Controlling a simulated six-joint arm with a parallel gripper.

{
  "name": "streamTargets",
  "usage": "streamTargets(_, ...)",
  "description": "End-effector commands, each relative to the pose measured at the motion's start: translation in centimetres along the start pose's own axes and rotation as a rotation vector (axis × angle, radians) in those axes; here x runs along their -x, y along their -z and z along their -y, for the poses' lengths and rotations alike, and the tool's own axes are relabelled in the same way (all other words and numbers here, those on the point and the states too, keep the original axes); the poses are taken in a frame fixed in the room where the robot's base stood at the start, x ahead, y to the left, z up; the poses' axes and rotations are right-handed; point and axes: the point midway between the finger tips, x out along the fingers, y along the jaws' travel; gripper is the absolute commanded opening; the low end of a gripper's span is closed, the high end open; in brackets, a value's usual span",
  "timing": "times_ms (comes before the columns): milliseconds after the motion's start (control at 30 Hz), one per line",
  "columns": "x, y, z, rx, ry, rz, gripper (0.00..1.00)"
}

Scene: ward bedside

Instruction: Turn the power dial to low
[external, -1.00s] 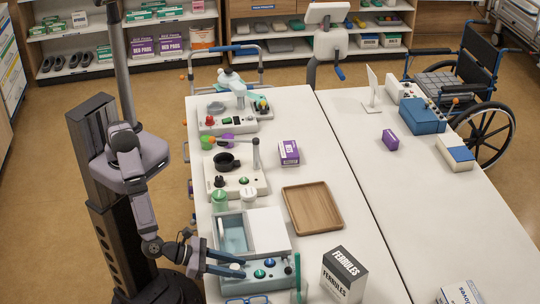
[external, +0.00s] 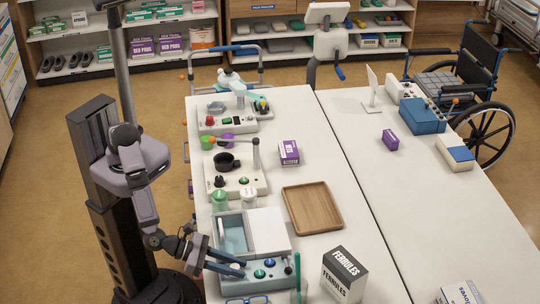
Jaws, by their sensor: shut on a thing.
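A blue-grey unit (external: 284,283) stands at the near left of the table, with a row of controls on its top panel.
Just behind is an open basin (external: 233,237) with a white lid (external: 268,230). A green upright rod (external: 297,271) and a FERRULES box (external: 343,275) stand to the right. A wooden tray (external: 338,222) lies further back. Blue-framed glasses (external: 246,300) lie at the near edge.

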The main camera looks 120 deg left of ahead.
Motion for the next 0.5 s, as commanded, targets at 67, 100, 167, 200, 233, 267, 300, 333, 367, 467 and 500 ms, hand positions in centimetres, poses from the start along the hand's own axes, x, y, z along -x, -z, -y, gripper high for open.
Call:
streamTargets(67,0.03,-0.1,0.05,0.0,0.0,0.001,0.33)
streamTargets(100,0.03,-0.09,0.05,0.0,0.0,0.001,0.33)
streamTargets(167,0.03,-0.08,0.04,0.0,0.0,0.001,0.33)
streamTargets(200,0.03,-0.07,0.04,0.0,0.0,0.001,0.33)
streamTargets(233,0.03,-0.06,0.04,0.0,0.0,0.0,0.33)
streamTargets(267,0.03,-0.06,0.04,0.0,0.0,0.0,0.33)
streamTargets(300,0.03,-0.04,0.04,0.0,0.0,0.0,0.33)
streamTargets(333,0.03,-0.04,0.03,0.0,0.0,0.0,0.33)
streamTargets(367,0.05,-0.03,0.04,0.0,0.0,0.0,0.33)
streamTargets(467,0.36,0.04,0.07,0.0,0.0,0.0,0.33)
streamTargets(500,0.61,0.08,0.08,0.0,0.001,-0.001,0.33)
